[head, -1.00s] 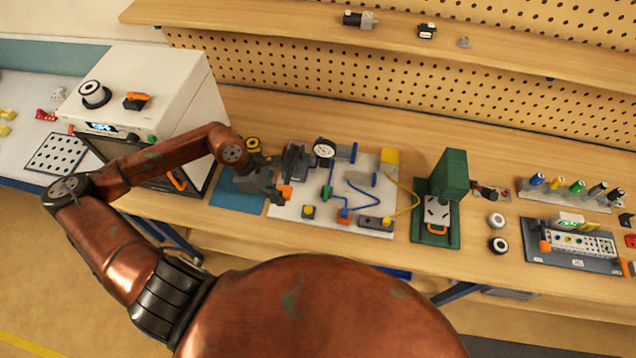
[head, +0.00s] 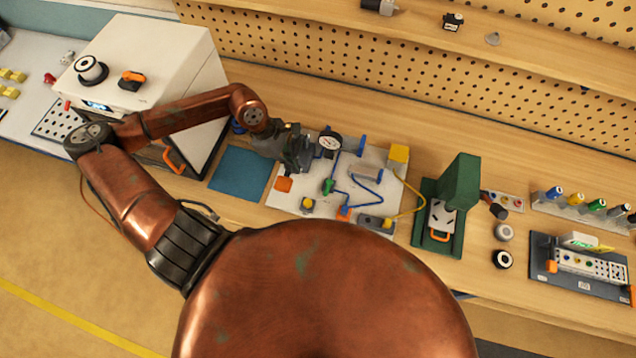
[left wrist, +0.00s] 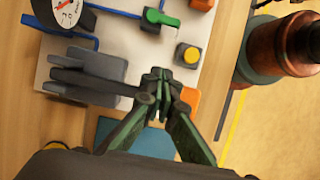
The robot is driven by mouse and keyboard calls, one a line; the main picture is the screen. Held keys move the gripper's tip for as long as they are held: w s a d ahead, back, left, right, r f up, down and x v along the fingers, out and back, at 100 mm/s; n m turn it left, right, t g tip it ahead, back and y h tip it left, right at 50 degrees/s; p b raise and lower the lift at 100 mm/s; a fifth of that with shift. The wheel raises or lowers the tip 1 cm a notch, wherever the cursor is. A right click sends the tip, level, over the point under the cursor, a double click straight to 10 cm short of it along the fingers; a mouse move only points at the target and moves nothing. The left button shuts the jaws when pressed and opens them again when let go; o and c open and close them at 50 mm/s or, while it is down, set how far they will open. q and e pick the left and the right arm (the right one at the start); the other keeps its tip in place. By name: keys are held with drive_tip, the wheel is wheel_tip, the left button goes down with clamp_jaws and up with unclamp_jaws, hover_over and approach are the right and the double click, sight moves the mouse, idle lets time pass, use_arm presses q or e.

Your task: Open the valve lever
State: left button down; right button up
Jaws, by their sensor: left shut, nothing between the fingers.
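The green valve lever (head: 328,187) sits on the blue tubing of a pale board on the bench. It also shows at the top of the left wrist view (left wrist: 160,17). My left gripper (head: 292,146) is above the board's left part, beside a dark grey ribbed device, and apart from the lever. In the left wrist view its fingers (left wrist: 160,82) are together, with nothing between them. The board (head: 290,203) also carries a round gauge (head: 330,143), a yellow button (head: 307,204) and an orange piece (head: 284,184). My right gripper is not in view.
A blue mat (head: 240,174) lies left of the board, near a white box-shaped machine (head: 165,60). A green press (head: 458,185) stands right of the board. A shelf (head: 490,55) runs along the pegboard behind.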

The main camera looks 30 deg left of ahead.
sight(328, 188)
use_arm(q)
drive_tip(key=p+x, duration=0.1)
drive_tip(key=x, duration=0.8)
drive_tip(key=shift+d+f+p, duration=0.1)
drive_tip(key=shift+d+p, duration=0.15)
drive_tip(key=shift+p, duration=0.05)
drive_tip(key=d, duration=0.1)
drive_tip(key=d+p, duration=0.1)
drive_tip(key=d, duration=0.1)
drive_tip(key=shift+w, duration=0.4)
drive_tip(key=shift+d+f, duration=0.1)
drive_tip(key=shift+d, duration=0.25)
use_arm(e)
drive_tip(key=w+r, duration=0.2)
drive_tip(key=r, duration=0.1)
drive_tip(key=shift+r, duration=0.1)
use_arm(q)
drive_tip(key=shift+w, duration=0.1)
